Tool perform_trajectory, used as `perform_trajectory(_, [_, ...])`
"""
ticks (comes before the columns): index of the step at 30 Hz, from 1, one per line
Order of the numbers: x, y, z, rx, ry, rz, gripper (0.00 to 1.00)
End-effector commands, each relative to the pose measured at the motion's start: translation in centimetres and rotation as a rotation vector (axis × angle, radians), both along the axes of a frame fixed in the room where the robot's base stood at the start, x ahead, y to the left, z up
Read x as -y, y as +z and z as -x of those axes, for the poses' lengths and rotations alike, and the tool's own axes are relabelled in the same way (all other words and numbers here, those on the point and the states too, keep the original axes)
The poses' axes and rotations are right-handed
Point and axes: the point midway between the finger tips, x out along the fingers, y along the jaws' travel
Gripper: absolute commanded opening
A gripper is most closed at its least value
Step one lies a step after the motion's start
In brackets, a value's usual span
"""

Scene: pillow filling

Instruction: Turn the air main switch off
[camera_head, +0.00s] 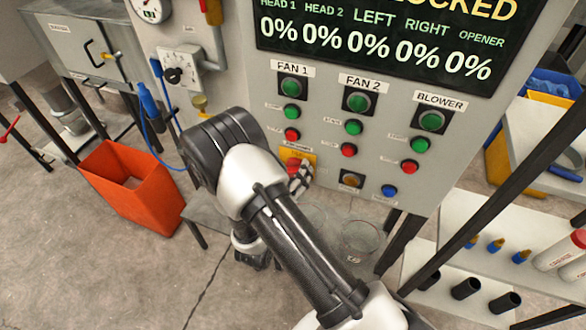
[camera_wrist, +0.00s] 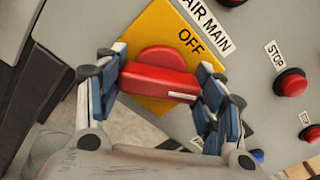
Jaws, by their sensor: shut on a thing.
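The air main switch is a red rotary handle (camera_wrist: 160,80) on a yellow plate (camera_wrist: 150,35) marked OFF, with an AIR MAIN label beside it. In the wrist view the handle's bar lies nearly level, its white mark at the right end, and OFF sits above and to the right. My gripper (camera_wrist: 162,84) is shut on the handle, one finger at each end of the bar. In the head view my gripper (camera_head: 299,178) is at the panel's lower left, partly covering the handle and the yellow plate (camera_head: 308,157).
Green and red buttons (camera_head: 348,149) sit just right of the switch, with a blue button (camera_head: 389,191) lower down. A grey box with a black knob (camera_head: 174,75) is at the upper left. An orange bin (camera_head: 125,190) stands on the floor. Shelves with bottles (camera_head: 565,248) are at right.

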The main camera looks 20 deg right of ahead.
Motion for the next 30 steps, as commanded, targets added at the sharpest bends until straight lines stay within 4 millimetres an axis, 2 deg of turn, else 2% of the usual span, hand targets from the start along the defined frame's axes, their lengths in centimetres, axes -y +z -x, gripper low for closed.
perform_trajectory(18, [0.03,0.1,0.03,-0.345,-0.001,0.474,0.39])
perform_trajectory(30, [0.02,0.03,0.03,-0.525,0.0,0.721,0.39])
